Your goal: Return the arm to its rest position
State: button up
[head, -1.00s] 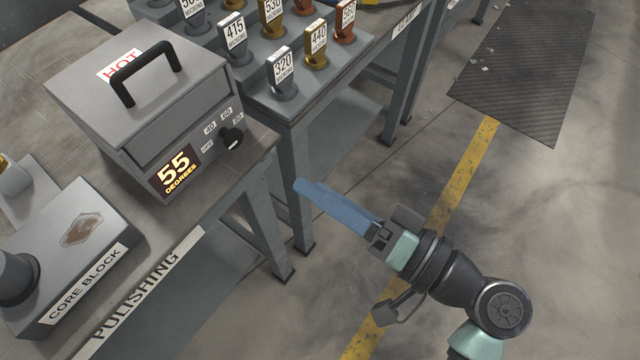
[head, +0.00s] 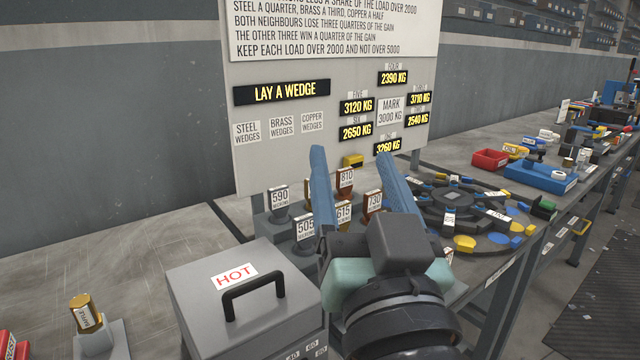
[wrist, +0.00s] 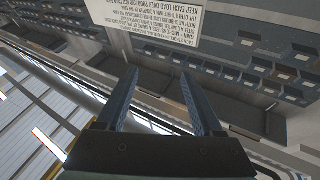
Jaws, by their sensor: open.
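My gripper (head: 362,180) is raised in front of the bench in the head view, its two blue fingers spread apart and pointing up. Nothing is between them. The wrist view also shows the open fingers (wrist: 163,95), with the wall and ceiling behind them. My wrist hides part of the wedge rack and the left side of the round fixture (head: 470,205).
A grey box marked HOT (head: 205,290) with a black handle stands left of my wrist. Numbered wedges (head: 279,197) stand behind my gripper. A sign board (head: 285,150) with lit load readings rises behind. A blue tray (head: 540,178) and red bin (head: 489,160) sit right.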

jog(key=s+a+r+t+h+p, duration=0.1)
jog(key=s+a+r+t, duration=0.15)
jog(key=s+r, duration=0.45)
jog(key=s+a+r+t+h+p, duration=0.1)
jog(key=s+r+t+h+p, duration=0.15)
jog(key=r, duration=0.75)
notch_tip(320, 180, up, 24)
jog(key=w+p, duration=0.1)
jog(key=p, duration=2.2)
jog(key=shift+f+t+y, duration=0.15)
jog(key=shift+t+y, duration=0.15)
jog(key=shift+y, duration=0.15)
jog(key=shift+d, duration=0.1)
